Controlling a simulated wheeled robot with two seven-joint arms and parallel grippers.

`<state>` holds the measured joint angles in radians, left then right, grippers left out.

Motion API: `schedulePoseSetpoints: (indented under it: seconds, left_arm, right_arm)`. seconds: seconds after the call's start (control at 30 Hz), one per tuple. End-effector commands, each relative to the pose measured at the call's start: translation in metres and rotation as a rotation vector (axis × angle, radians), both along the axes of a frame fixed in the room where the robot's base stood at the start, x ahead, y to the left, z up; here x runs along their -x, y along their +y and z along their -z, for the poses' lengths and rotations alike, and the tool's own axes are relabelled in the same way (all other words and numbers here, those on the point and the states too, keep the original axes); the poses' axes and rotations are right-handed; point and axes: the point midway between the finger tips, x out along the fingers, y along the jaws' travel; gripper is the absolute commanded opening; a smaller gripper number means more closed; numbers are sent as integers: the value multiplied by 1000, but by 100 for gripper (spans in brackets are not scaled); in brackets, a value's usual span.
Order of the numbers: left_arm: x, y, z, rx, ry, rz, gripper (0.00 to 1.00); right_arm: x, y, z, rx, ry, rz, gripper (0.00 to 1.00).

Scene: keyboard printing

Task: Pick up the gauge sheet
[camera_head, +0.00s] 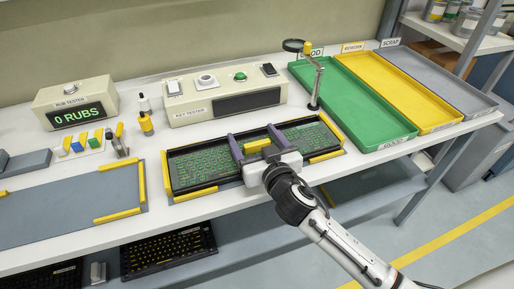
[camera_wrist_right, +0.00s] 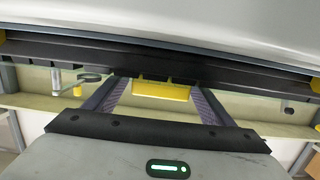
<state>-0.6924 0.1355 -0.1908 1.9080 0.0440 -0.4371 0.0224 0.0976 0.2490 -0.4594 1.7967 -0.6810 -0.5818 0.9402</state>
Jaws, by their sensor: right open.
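The gauge sheet (camera_head: 203,161) appears to be the dark framed panel with green key outlines, lying flat on the grey mat between yellow corner strips. A yellow grip block (camera_head: 257,146) stands at its middle; it also shows in the right wrist view (camera_wrist_right: 162,90). My right gripper (camera_head: 251,131) is over the middle of the panel, its two purple fingers apart on either side of the yellow block. Gaps show between the block and both fingers in the wrist view. The gripper hides part of the panel's middle. My left gripper is out of view.
Behind stand the key tester (camera_head: 225,99) and rub tester (camera_head: 75,102). A magnifier on a post (camera_head: 315,85) stands close to the panel's right. Green (camera_head: 349,112), yellow (camera_head: 408,99) and grey (camera_head: 440,82) trays lie right. An empty grey mat (camera_head: 55,217) is left; a black keyboard (camera_head: 168,247) lies below.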

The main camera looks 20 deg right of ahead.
Motion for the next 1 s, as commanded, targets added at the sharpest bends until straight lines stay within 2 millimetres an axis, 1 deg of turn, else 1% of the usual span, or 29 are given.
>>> schedulePoseSetpoints:
  seconds: [0.03, 0.1, 0.37, 0.6, 0.63, 0.7, 0.87, 0.97, 1.0]
  left_arm:
    - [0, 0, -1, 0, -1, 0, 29]
    - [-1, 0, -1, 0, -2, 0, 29]
    - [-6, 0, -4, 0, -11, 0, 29]
    - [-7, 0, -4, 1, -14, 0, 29]
    - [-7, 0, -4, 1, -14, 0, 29]
    - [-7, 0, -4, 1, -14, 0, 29]
    - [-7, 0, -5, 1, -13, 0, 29]
    - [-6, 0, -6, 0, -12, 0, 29]
    - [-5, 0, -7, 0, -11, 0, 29]
  right_arm:
    - [-6, 0, 0, 0, -1, 0, 77]
    - [-11, 0, 1, 0, 0, 1, 77]
    - [-12, 1, 2, -1, 0, 0, 77]
    - [-12, 1, 2, -1, 0, 0, 36]
    - [-12, 1, 2, -1, 0, 0, 31]
    - [-12, 1, 1, -1, -1, 0, 24]
    - [-12, 1, 0, -2, -2, 0, 24]
    - [-13, 1, -8, -3, -4, 0, 24]
    - [-13, 1, -13, -2, -5, 0, 24]
